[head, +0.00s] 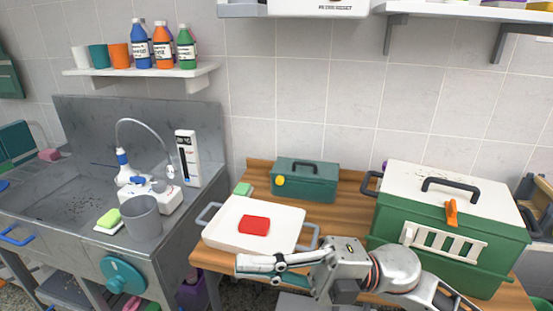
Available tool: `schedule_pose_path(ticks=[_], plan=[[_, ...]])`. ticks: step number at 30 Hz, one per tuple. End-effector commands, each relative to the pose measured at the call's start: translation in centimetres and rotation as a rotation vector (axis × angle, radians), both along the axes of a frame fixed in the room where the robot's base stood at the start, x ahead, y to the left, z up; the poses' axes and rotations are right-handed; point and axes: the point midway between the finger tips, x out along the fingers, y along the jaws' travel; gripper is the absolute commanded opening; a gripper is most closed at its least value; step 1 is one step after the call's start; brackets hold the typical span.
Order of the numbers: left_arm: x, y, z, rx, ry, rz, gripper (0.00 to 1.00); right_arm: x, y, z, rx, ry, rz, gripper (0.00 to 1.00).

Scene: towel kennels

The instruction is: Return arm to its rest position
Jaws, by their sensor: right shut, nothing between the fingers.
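My right gripper (246,267) is shut and empty. Its arm comes in from the lower right, and the gripper points left along the front edge of the wooden table (346,206). In the picture it lies just below the white tray (225,232); I cannot tell how far above the table it is. A red folded cloth or block (254,225) lies in the tray. My left gripper is not in view.
A green pet carrier (455,215) with a white top stands on the table's right, behind my right arm. A small green box (305,180) stands at the back. A metal sink counter (60,195) with a grey cup (141,219) is at left.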

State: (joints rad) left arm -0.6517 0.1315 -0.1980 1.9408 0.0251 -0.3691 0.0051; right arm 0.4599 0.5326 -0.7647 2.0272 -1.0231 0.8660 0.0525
Motion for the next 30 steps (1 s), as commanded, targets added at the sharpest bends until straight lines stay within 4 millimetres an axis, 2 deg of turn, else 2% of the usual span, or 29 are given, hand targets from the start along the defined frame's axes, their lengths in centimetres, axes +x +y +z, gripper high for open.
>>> schedule_pose_path(ticks=[5, 8, 11, 12, 14, 15, 17, 18, 20, 24, 27, 30], plan=[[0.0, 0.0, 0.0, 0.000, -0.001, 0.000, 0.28, 5.7, -2.1, -1.6, 0.198, 0.299, -0.255, 0.00], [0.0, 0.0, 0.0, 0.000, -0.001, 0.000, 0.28, 8.9, -4.5, -4.5, 0.275, 0.478, -0.413, 0.00], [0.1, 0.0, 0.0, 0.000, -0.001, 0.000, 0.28, 11.5, -7.5, -9.1, 0.324, 0.668, -0.578, 0.00], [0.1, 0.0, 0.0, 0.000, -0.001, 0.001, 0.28, 12.1, -8.8, -11.4, 0.337, 0.747, -0.645, 0.00], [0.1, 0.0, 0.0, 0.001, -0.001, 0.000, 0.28, 12.7, -10.8, -15.1, 0.349, 0.863, -0.740, 0.00], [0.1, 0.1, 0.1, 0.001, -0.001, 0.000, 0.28, 12.8, -12.1, -17.5, 0.351, 0.933, -0.802, 0.00], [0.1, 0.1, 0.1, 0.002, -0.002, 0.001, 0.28, 12.4, -13.9, -21.3, 0.350, 1.039, -0.885, 0.00], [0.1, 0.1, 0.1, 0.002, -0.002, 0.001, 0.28, 11.9, -15.0, -23.8, 0.345, 1.108, -0.939, 0.00], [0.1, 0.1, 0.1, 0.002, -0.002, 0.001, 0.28, 10.8, -16.7, -27.4, 0.333, 1.206, -1.015, 0.00], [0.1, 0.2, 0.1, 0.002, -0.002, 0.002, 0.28, 6.8, -20.1, -35.4, 0.291, 1.425, -1.172, 0.00], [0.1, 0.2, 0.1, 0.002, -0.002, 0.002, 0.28, 3.5, -22.0, -39.9, 0.255, 1.554, -1.260, 0.00], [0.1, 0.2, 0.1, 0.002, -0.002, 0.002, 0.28, 0.5, -23.3, -43.1, 0.223, 1.651, -1.322, 0.00]])
